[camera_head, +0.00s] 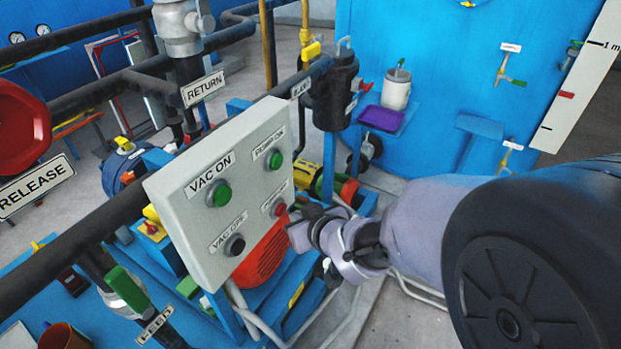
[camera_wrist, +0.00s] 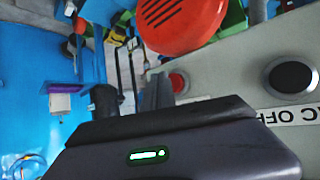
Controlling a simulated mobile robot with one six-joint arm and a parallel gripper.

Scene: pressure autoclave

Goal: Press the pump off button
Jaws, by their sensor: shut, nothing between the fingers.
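A grey control panel (camera_head: 180,205) carries two green buttons, a black button and a red button. The red button (camera_head: 278,209) is at its lower right, under a small label too blurred to read fully. It also shows in the wrist view (camera_wrist: 178,82). My gripper (camera_head: 297,222) is just right of the red button, at the panel's right edge. In the wrist view its dark fingers (camera_wrist: 157,90) are shut and empty, close beside the red button. I cannot tell whether they touch it.
The green pump on button (camera_head: 274,160) is above the red one, the green vac on button (camera_head: 219,194) at upper left, the black vac off button (camera_head: 235,245) at lower left. A red-orange motor cover (camera_head: 262,258) is behind the panel. Black pipes (camera_head: 60,250) run along the left.

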